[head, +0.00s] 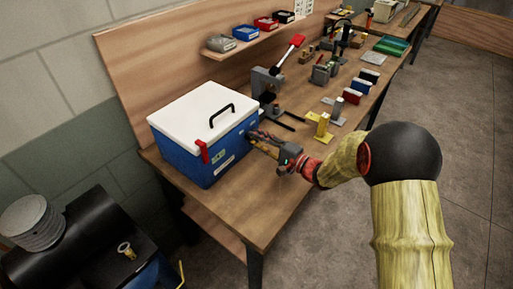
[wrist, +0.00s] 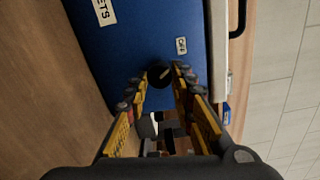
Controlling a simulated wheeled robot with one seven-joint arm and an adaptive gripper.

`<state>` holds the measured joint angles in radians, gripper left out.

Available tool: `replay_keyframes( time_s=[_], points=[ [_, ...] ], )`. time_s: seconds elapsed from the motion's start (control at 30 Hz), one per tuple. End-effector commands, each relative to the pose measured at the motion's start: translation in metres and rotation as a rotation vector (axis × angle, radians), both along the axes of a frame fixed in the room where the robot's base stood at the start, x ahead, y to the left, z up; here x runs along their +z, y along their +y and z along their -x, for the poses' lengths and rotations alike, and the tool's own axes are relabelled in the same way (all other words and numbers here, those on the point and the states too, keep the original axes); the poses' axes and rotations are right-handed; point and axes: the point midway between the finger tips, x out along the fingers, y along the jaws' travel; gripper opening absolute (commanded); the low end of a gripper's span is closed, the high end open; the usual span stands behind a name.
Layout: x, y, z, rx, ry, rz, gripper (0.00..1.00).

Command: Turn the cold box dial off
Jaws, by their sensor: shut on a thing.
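The cold box (head: 192,158) is a blue box with a white lid and black handle, at the near left of the workbench; its blue side (wrist: 135,45) fills the upper wrist view. The dial (wrist: 160,73) is a dark round knob on that side, with a light mark on its face. A white label reading OFF (wrist: 181,46) is near it. My gripper (head: 255,137) is at the box's right side, and in the wrist view its fingers (wrist: 161,79) are closed on the dial from both sides. The dial is hidden in the head view.
A red latch (head: 203,151) is on the box's front. A shelf (head: 255,38) with small bins is above. The floor to the right is clear.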

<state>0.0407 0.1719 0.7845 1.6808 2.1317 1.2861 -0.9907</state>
Motion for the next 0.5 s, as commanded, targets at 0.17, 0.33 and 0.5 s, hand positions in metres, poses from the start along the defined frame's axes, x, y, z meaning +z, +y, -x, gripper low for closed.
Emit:
replay_keyframes(
  time_s=[0.17,0.33,0.5],
  points=[
    [-0.0042,0.0001,0.0006,0.0,-0.072,0.057,0.0],
    [-0.0028,0.0002,0.0006,0.0,-0.114,0.091,0.0],
    [-0.0022,0.0002,0.0007,0.0,-0.131,0.106,0.0]
  ],
)
